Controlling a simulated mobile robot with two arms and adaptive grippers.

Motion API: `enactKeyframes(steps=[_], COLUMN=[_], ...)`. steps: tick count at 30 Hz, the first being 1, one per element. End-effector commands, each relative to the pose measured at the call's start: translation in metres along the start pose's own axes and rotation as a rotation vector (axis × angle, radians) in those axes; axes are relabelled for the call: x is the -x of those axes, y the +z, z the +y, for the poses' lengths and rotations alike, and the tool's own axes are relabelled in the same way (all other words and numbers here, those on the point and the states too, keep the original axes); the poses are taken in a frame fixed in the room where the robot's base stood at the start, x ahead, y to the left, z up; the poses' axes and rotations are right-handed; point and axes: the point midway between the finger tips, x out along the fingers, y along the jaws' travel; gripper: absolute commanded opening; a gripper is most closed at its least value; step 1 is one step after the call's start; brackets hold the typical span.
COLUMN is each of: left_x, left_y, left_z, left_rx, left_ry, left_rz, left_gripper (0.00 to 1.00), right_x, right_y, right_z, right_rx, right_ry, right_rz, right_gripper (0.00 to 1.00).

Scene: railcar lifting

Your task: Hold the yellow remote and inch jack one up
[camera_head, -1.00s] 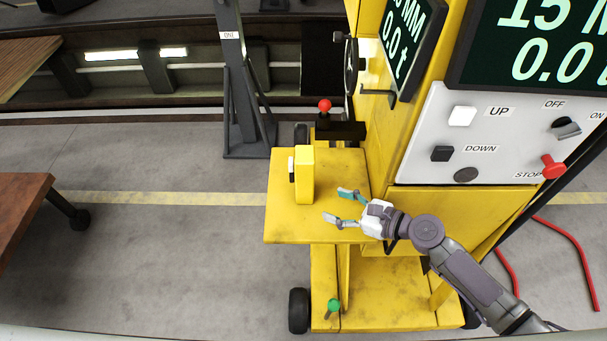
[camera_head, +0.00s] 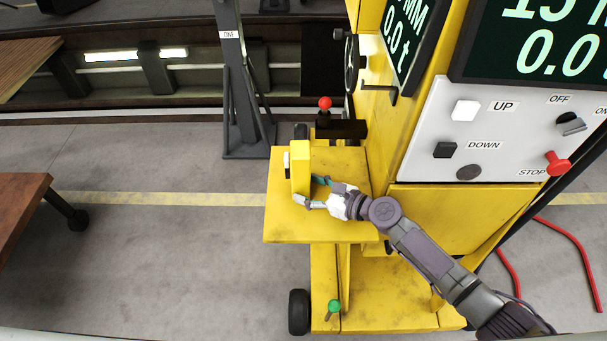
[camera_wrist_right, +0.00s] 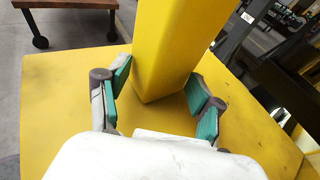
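The yellow remote (camera_head: 301,168) stands upright on the yellow shelf (camera_head: 290,225) of the cart; a white button (camera_head: 287,160) shows on its left side. My right gripper (camera_head: 312,190) is open at the remote's near right side. In the right wrist view, the remote (camera_wrist_right: 165,50) rises between the two open fingers (camera_wrist_right: 160,88), with gaps beside its lower part. Jack one is the dark grey column (camera_head: 240,105) labelled ONE, behind the shelf. My left gripper is not in view.
The cart's white panel (camera_head: 510,125) has UP, DOWN, OFF/ON and STOP controls. Its partly cropped displays show 15 MM and 0.0 t. A red knob (camera_head: 325,103) stands behind the shelf. A brown table (camera_head: 20,205) is at left. Red hose (camera_head: 575,250) lies at right.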

Motion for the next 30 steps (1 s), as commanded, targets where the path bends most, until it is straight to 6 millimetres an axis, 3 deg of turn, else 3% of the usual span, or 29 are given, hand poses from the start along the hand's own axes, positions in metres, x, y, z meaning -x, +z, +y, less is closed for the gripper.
enactKeyframes(steps=[11,14,23,30], left_x=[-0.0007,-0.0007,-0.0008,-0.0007], left_y=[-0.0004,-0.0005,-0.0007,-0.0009], left_z=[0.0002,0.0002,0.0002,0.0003], left_rx=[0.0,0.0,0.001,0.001], left_ry=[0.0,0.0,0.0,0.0], left_rz=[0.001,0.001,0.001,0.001], left_gripper=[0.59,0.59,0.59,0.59], right_x=[-0.0052,-0.0051,-0.005,-0.005], right_y=[-0.0002,-0.0002,-0.0003,-0.0002], right_z=[0.0004,0.0004,0.0004,0.0005], right_rx=[0.001,0.0,0.0,0.0], right_ry=[0.001,0.001,0.001,0.001], right_rz=[0.001,0.001,0.001,0.001], right_gripper=[0.65,0.52,0.02,0.0])
